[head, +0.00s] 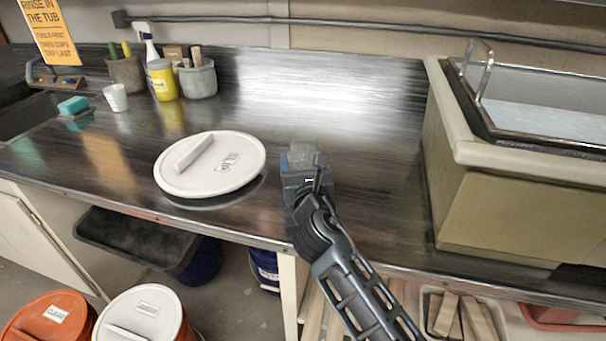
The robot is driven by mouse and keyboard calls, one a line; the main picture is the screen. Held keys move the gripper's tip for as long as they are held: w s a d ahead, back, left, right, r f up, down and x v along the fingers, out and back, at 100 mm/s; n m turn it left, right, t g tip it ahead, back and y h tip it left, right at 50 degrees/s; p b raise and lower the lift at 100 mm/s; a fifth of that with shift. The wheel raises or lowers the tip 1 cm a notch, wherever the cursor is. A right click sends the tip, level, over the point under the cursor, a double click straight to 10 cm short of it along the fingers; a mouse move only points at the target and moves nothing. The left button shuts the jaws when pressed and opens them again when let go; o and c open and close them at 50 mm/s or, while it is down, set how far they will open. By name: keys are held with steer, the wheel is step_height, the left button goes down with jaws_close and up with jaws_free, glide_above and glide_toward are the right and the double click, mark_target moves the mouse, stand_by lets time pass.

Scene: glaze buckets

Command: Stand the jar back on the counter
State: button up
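My gripper (304,172) is over the middle of the dark counter (350,190), right of a round white lid. A small pale, see-through thing, which looks like the jar (302,155), shows at the far side of the fingertips. My gripper hides its near side. I cannot tell whether the fingers are closed on it, nor whether it touches the counter.
The white lid (232,177) with a bar handle lies near the front edge. A white cup (116,97), yellow container (162,79) and tool pots (198,79) stand back left. A large tub (490,190) blocks the right. The back middle is clear.

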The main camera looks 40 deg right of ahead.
steer(key=shift+f, duration=1.05)
steer(key=shift+f, duration=0.1)
steer(key=shift+f+b, duration=0.15)
steer(key=shift+b, duration=0.15)
steer(key=o, duration=1.4)
steer(key=shift+r, duration=0.35)
steer(key=b+v, duration=0.1)
steer(key=v, duration=1.1)
steer(key=shift+f, duration=0.15)
